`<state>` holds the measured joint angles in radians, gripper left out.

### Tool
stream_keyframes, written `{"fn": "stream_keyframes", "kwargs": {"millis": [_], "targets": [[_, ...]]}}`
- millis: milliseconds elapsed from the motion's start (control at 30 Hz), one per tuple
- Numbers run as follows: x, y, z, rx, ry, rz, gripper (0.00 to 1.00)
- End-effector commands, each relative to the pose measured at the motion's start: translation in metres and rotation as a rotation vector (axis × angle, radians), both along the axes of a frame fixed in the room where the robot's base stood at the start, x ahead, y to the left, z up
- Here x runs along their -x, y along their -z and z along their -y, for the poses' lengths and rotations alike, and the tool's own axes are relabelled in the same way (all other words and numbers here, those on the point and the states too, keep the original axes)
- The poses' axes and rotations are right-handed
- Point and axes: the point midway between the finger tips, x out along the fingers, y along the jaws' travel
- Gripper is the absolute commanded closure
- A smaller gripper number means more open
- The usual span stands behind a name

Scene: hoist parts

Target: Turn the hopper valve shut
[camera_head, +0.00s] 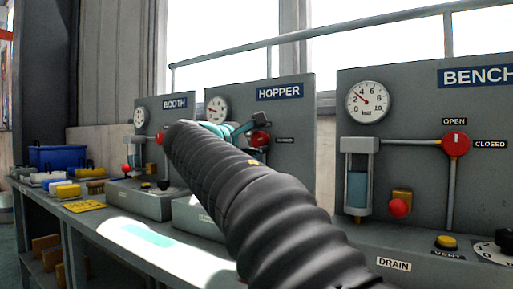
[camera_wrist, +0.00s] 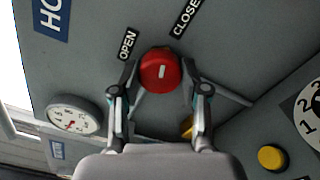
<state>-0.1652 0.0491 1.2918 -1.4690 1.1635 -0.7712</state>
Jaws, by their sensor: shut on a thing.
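The HOPPER panel (camera_head: 293,110) stands in the middle of the head view. Its red round valve knob (camera_head: 261,140) shows beside my gripper (camera_head: 252,127). In the wrist view the red knob (camera_wrist: 160,70) sits between the two fingers of my gripper (camera_wrist: 161,75), which is shut on it from both sides. A short white mark on the knob stands nearly upright in that view, pointing between the OPEN label (camera_wrist: 127,45) and the CLOSED label (camera_wrist: 186,17). My dark ribbed arm hides much of the panel's lower part in the head view.
The BENCH panel (camera_head: 420,105) stands at right, with its own red valve (camera_head: 456,144) and a gauge (camera_head: 368,101). The BOOTH panel (camera_head: 155,125) stands at left. A yellow button (camera_wrist: 271,158) lies low right in the wrist view. A blue bin (camera_head: 58,157) stands far left.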

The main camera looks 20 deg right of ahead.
Motion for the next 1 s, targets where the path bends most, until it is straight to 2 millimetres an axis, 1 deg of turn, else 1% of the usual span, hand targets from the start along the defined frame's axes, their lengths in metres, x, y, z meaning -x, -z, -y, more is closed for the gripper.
{"fn": "stream_keyframes", "kwargs": {"millis": [200, 400, 700, 1000], "targets": [[-0.0011, 0.0016, -0.0004, -0.088, -0.002, 0.136, 0.9], [-0.0011, 0.0005, -0.0004, -0.144, -0.003, 0.223, 0.9], [-0.001, -0.0007, -0.0004, -0.182, -0.004, 0.28, 0.9], [-0.001, -0.0014, -0.0006, -0.186, -0.005, 0.286, 0.9]]}}
